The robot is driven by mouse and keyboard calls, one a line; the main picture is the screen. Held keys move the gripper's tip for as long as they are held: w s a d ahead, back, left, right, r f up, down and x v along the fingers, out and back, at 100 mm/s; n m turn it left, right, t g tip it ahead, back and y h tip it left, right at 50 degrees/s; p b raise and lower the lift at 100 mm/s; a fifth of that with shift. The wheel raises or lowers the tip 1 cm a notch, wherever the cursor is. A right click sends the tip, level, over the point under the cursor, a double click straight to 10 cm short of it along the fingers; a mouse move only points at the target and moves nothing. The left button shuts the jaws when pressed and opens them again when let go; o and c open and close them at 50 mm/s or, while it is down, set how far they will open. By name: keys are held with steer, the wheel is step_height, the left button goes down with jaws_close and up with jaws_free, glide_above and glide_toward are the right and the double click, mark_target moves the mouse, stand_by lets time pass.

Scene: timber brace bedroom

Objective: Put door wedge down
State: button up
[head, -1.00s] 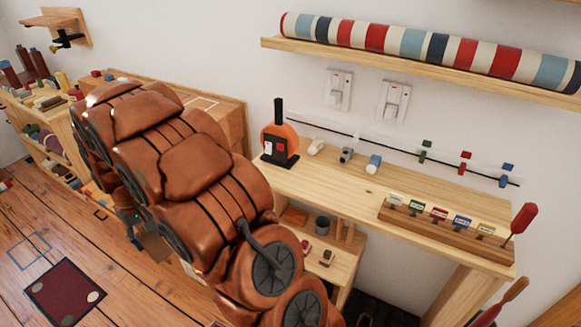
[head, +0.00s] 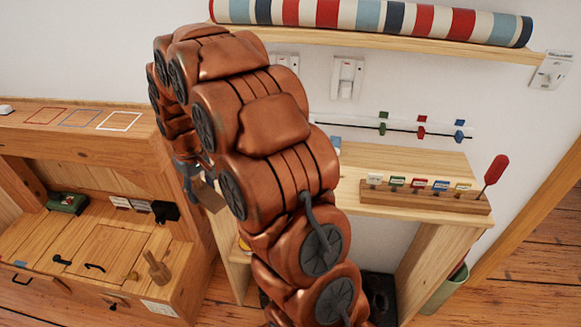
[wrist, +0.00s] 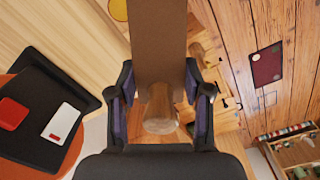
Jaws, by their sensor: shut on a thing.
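My gripper (wrist: 158,108) is shut on a brown, board-like piece, which I take to be the door wedge (wrist: 158,40). The wedge reaches up the wrist view between my two fingers. A round wooden knob or peg shows between the fingers at its lower end; I cannot tell if it is part of the wedge. In the head view a small brown part of the wedge (head: 210,197) shows beside my gripper (head: 188,172), held in the air between the low wooden unit and the desk. My arm hides most of it.
The low wooden unit (head: 95,130) has red, blue and white outlined squares on top. A wooden peg (head: 157,268) stands on its lower deck. The desk (head: 410,165) bears a labelled rack (head: 425,197). In the wrist view an orange and black object (wrist: 40,110) is close at left.

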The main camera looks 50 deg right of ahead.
steer(key=shift+n, duration=0.9)
steer(key=s+d, duration=0.2)
steer(key=d, duration=0.1)
steer(key=s+d+r+b, duration=0.1)
steer(key=s+d, duration=0.2)
steer(key=s+d+r, duration=0.1)
steer(key=s+d, duration=0.2)
steer(key=shift+s+d, duration=0.2)
steer(key=shift+d, duration=0.15)
steer(key=s+d+r+n+b, duration=0.2)
steer(key=s+d+n, duration=0.35)
steer(key=s, duration=0.85)
steer(key=shift+m, duration=0.65)
steer(key=w+d+p, duration=0.1)
steer(key=w+d, duration=0.1)
steer(key=w, duration=0.3)
steer(key=w+d+f+p, duration=0.1)
steer(key=w+d, duration=0.1)
steer(key=w, duration=0.3)
steer(key=w+d+p, duration=0.2)
steer(key=w, duration=0.3)
steer(key=shift+w+d+f, duration=0.1)
steer(key=shift+w+f, duration=0.1)
steer(key=shift+f, duration=0.2)
steer(key=shift+w+f, duration=0.1)
steer(key=shift+f, duration=0.05)
step_height(320, 180, down, 3)
steer(key=shift+r+p, duration=0.15)
steer(key=shift+p, duration=0.5)
steer(key=shift+f, duration=0.35)
